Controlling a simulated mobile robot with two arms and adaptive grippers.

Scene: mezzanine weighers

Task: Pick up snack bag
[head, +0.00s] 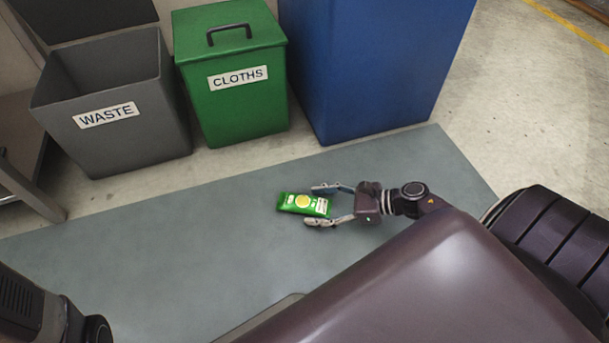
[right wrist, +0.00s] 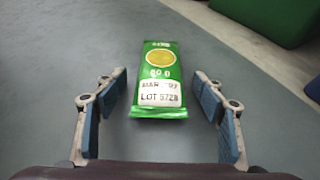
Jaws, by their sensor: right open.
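The snack bag (head: 299,204) is green with a yellow round mark and a white label, and it lies on the grey-green mat. My right gripper (head: 318,206) is open, with its fingers on either side of the bag's near end in the head view. In the right wrist view the bag (right wrist: 161,75) lies ahead, its near end between the open fingertips (right wrist: 160,92). A gap shows between the bag and each finger. My left gripper is not in view; only a part of my left arm shows at the lower left.
A grey open bin marked WASTE (head: 125,135), a green lidded bin marked CLOTHS (head: 240,115) and a large blue box (head: 370,75) stand along the back edge of the mat (head: 150,240). The mat around the bag is clear. A metal stand (head: 30,190) is at left.

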